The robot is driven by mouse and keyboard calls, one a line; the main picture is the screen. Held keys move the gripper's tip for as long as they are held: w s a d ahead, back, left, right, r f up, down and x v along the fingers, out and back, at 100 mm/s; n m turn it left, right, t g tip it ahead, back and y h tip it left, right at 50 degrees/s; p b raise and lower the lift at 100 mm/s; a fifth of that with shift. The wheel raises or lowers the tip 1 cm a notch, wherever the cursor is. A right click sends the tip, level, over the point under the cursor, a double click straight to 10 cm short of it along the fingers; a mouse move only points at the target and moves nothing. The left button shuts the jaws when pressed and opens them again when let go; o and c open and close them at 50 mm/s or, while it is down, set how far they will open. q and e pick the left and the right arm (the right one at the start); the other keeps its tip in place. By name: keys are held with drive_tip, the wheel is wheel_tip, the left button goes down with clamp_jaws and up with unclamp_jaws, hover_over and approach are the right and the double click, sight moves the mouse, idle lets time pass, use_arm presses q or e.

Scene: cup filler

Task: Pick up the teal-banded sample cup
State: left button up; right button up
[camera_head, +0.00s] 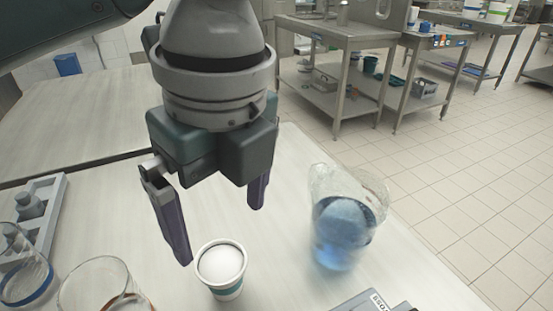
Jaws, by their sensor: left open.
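The teal-banded sample cup (222,284) is a small white cup with a teal band and a white, rounded top or filling. It stands upright on the pale table, near the bottom middle of the head view. My left gripper (222,232) is open, its two dark purple fingers pointing down. It is above and behind the cup in the picture; the left finger's tip shows beside the cup's left rim, the other farther back to the right. I cannot tell whether the finger touches the cup. Nothing is between the fingers. My right gripper is not in view.
A clear beaker with blue contents (345,215) stands right of the cup. Glass beakers (100,285) and a grey rack (45,215) are at left. A grey device (374,302) is at the bottom edge. Steel tables (345,45) stand across the floor.

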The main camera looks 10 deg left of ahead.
sight(221, 261)
use_arm(q)
drive_tip(key=f, duration=0.2)
drive_tip(key=a+f, duration=0.1)
drive_tip(key=f, duration=0.1)
drive_tip(key=shift+f+b, duration=0.2)
drive_tip(key=shift+b, duration=0.1)
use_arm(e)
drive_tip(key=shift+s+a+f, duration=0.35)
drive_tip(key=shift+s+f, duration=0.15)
use_arm(q)
drive_tip(key=f, duration=0.3)
drive_tip(key=f+b, duration=0.1)
drive_tip(key=f, duration=0.1)
drive_tip(key=shift+w+a, duration=0.3)
drive_tip(key=shift+a, duration=0.05)
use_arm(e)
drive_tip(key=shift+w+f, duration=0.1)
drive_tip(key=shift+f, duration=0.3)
use_arm(q)
drive_tip(key=shift+c, duration=0.2)
drive_tip(key=c, duration=1.3)
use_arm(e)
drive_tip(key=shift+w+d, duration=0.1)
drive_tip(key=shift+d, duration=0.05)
use_arm(q)
drive_tip(key=shift+o, duration=0.2)
